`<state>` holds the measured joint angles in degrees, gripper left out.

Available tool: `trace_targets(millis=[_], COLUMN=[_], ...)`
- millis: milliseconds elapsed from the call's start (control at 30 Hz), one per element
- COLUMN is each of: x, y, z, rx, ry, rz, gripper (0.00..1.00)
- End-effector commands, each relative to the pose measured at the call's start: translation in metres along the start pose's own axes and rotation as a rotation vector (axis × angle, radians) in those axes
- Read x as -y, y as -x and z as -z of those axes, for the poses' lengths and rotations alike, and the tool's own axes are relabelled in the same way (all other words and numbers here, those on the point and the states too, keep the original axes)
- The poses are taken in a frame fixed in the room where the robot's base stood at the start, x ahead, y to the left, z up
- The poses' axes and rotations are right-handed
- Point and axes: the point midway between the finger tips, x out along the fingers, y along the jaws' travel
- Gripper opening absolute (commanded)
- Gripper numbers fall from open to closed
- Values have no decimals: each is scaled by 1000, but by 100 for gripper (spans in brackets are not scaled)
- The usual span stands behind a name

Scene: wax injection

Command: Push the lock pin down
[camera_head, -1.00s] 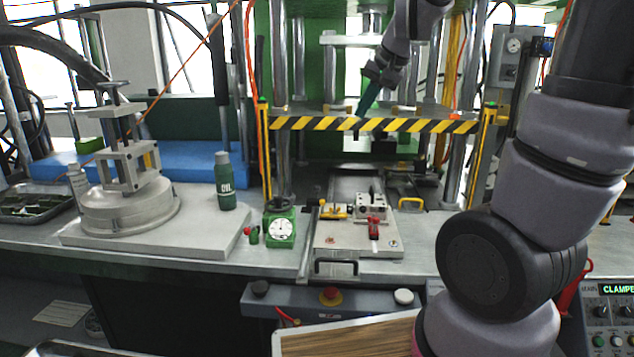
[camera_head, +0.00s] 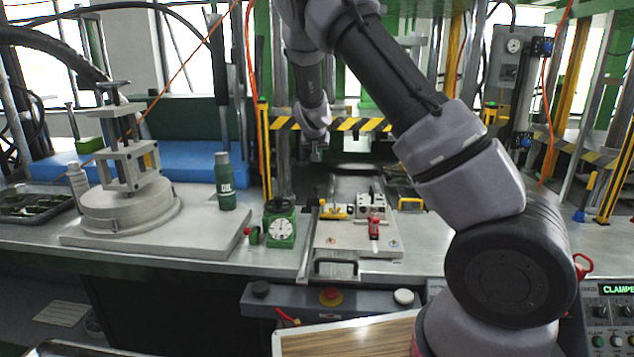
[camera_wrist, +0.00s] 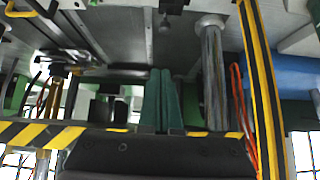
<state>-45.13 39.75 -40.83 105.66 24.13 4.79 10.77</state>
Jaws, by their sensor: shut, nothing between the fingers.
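The metal mould plate (camera_head: 335,243) lies on the bench with small fittings on it. A small red upright part (camera_head: 374,229) stands at its front right, and a yellow part (camera_head: 334,211) lies at its back left. I cannot tell for sure which fitting is the lock pin. My gripper (camera_head: 317,153) hangs above and behind the plate, in front of the striped bar, clear of all the fittings. In the wrist view its green fingers (camera_wrist: 157,100) are together with nothing between them.
A yellow-black striped bar (camera_head: 350,124) crosses the press opening close to my gripper. A green dial gauge (camera_head: 281,228) and a dark green oil bottle (camera_head: 224,183) stand left of the plate. A yellow handle (camera_head: 410,204) is at its right. Free bench shows at the far right.

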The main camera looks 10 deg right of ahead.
Motion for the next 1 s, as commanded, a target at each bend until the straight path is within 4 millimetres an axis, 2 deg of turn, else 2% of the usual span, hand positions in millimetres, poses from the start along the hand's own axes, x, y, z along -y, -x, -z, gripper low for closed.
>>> trace_targets(millis=[167,500,633,767,1000], x=[8,8,7,6,5], y=[-9,-10,-18,-38,-90], z=[0,0,-1,0,1], rx=[-26,-26,-25,-24,-24], ry=[28,28,29,27,27], rz=[-9,-9,-11,-12,-12], gripper=[0,0,0,0,0])
